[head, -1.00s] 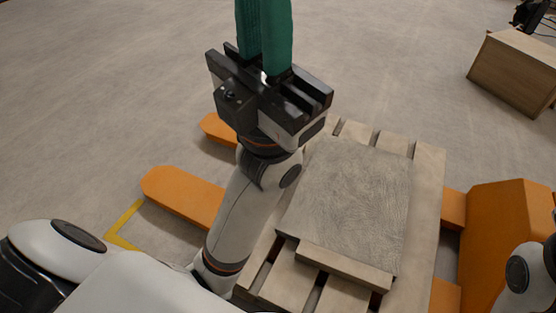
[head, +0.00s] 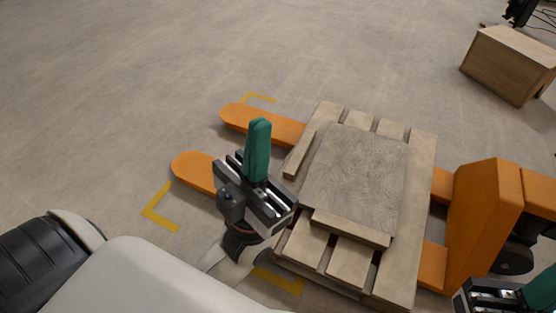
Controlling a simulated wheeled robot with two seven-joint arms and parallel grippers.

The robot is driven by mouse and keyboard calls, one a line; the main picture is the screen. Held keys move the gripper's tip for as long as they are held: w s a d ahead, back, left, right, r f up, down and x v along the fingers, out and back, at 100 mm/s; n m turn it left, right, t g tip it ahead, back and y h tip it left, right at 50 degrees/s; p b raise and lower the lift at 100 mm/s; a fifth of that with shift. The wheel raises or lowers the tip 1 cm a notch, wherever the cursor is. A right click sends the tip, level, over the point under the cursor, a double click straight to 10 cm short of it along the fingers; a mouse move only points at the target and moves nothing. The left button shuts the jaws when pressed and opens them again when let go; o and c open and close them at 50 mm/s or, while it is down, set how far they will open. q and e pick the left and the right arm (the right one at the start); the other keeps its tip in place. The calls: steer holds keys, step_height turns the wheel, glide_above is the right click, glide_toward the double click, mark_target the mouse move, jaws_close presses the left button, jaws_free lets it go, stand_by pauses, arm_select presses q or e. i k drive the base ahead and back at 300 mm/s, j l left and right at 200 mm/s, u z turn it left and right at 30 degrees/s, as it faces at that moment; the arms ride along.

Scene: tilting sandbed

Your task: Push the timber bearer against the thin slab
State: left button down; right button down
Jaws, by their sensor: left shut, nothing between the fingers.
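The thin slab (head: 358,175) is a grey, textured square plate lying on a wooden pallet (head: 423,185). One timber bearer (head: 350,229) lies along the slab's near edge and appears to touch it. Another timber strip (head: 299,154) lies left of the slab, slightly apart from it; I cannot tell which one the task names. My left gripper (head: 259,126), with green fingers, is shut and empty, left of the pallet and the left strip. My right gripper (head: 541,290) is partly cut off at the bottom right corner; its jaws are unclear.
An orange pallet jack (head: 484,215) stands right of the pallet, its forks (head: 262,124) sticking out on the left. Yellow corner marks (head: 160,212) are on the floor. A wooden box (head: 506,68) stands at the far right.

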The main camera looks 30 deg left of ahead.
mark_target(290, 172)
steer(key=k+z, duration=0.25)
steer(key=z, duration=0.15)
steer(key=k+l+z, duration=0.1)
steer(key=k+z, duration=0.15)
steer(key=z, duration=0.15)
steer(key=k+l+z, duration=0.2)
steer(key=z, duration=0.15)
steer(key=j+z, duration=0.1)
steer(key=j, duration=1.7)
steer(key=j+z, duration=0.15)
steer(key=j, duration=0.75)
steer(key=k+j+z, duration=0.1)
steer(key=j, duration=0.75)
